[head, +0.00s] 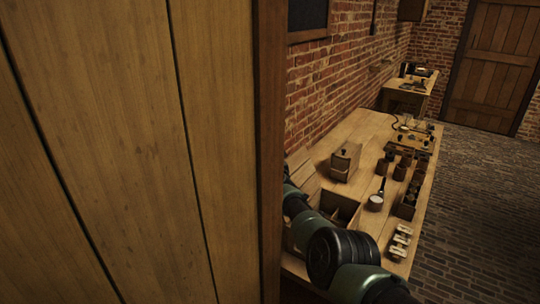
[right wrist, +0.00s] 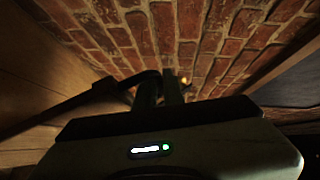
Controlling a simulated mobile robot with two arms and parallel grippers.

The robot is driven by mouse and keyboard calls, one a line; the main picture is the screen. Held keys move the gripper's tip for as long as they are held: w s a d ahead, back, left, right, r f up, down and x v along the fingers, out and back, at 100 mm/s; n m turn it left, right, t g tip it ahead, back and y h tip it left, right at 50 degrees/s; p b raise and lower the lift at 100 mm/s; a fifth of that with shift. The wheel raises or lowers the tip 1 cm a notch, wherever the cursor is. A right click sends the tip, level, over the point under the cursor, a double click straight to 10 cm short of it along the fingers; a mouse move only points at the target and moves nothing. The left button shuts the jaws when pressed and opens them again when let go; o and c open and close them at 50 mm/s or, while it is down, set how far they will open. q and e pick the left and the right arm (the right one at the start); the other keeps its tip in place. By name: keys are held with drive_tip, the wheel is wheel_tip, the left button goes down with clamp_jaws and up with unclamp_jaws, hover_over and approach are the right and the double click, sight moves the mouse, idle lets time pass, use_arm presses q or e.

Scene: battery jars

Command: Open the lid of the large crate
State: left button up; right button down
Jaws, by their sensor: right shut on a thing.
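A tall plank panel with a darker frame edge (head: 150,150) fills the left half of the head view, very close. I cannot tell whether it belongs to the large crate. On the bench, a wooden box (head: 352,204) shows a dark, divided inside, partly covered by my right arm. My right arm runs in from the bottom and passes left behind the panel's edge, so its gripper is hidden there. In the right wrist view my right gripper (right wrist: 160,88) is shut on a thin dark bent bar (right wrist: 100,89), against brick. My left gripper is not in view.
The wooden bench (head: 350,130) runs along the brick wall. It holds a small knobbed wooden box (head: 345,161), a white-topped cup (head: 375,201), several dark jars and a pale rack (head: 400,242). Open brick floor (head: 480,210) lies to the right.

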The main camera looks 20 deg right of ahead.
idle(0.4)
drive_tip(key=c, duration=1.5)
unclamp_jaws()
drive_tip(key=shift+a, duration=0.1)
